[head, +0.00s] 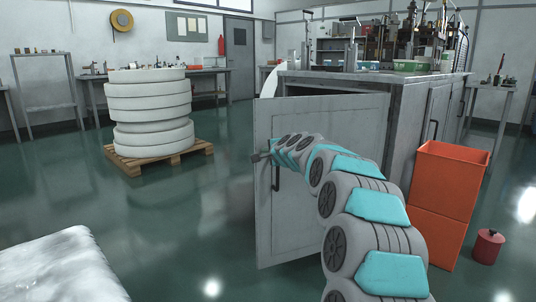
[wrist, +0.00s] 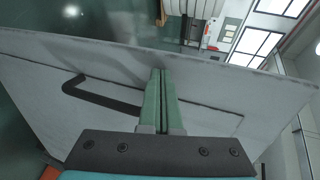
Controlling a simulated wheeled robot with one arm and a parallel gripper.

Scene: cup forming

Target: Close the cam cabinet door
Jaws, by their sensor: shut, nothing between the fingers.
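The cam cabinet door (head: 335,118) is a flat grey panel with a raised frame, standing swung out from the grey cabinet (head: 405,115). Its dark bar handle (head: 276,178) is near its left edge; the handle also shows in the wrist view (wrist: 100,92). My gripper (head: 258,157) is shut and empty, its tips in front of the door near the left edge, just above and left of the handle. In the wrist view my gripper (wrist: 160,75) has its green fingers together over the door face (wrist: 205,112). I cannot tell if they touch it.
A pallet (head: 160,163) with white rings stands at left. A pale surface (head: 60,270) fills the lower left. Green floor between is clear.

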